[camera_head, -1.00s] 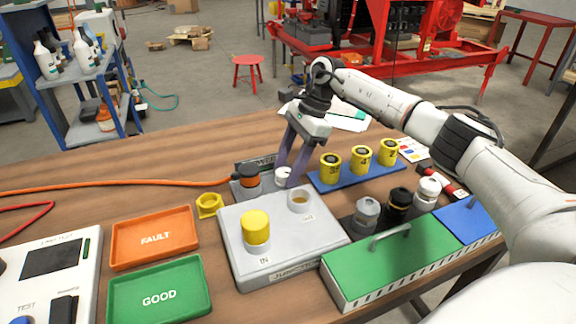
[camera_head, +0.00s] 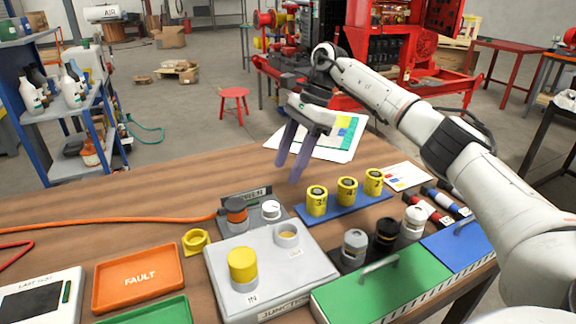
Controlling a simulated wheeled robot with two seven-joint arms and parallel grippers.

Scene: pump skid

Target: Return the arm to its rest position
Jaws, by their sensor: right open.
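My right gripper (camera_head: 289,166) is open and empty. It hangs in the air above the back of the wooden table (camera_head: 150,204), in front of a printed sheet (camera_head: 345,139). My right arm (camera_head: 385,97) reaches in from the right side. Below the gripper, a white round part (camera_head: 271,210) and an orange-and-dark connector (camera_head: 237,214) sit on a dark labelled base. The grey junction box (camera_head: 270,272) has a yellow cap on its IN port (camera_head: 242,266) and an open-looking round port (camera_head: 288,234). My left gripper is not in view.
A blue rack (camera_head: 345,205) holds three yellow numbered cylinders. A green case (camera_head: 370,290) and grey, black and white bottles stand at the right. An orange cable crosses the table.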

